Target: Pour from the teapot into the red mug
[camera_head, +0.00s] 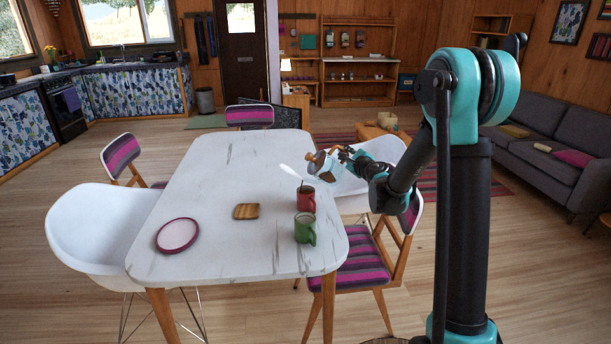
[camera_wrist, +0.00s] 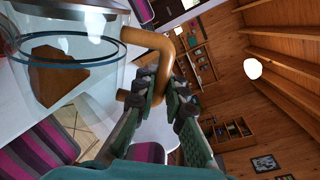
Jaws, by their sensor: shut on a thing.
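The teapot (camera_head: 322,166), clear-bodied with wooden parts, is held in the air above the right side of the white table and looks tilted. In the wrist view its glass body (camera_wrist: 98,75) fills the upper left, with a tan handle (camera_wrist: 158,42) beside it. My gripper (camera_head: 347,157) is shut on that handle; its fingers (camera_wrist: 163,96) close around it in the wrist view. The red mug (camera_head: 306,200) stands upright on the table, below and slightly left of the teapot. I cannot see liquid flowing.
A green mug (camera_head: 305,230) stands just in front of the red one. A square wooden coaster (camera_head: 246,211) and a pink-rimmed plate (camera_head: 177,234) lie further left. Chairs surround the table (camera_head: 225,165); a striped chair (camera_head: 355,265) is near my arm. The table's far half is clear.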

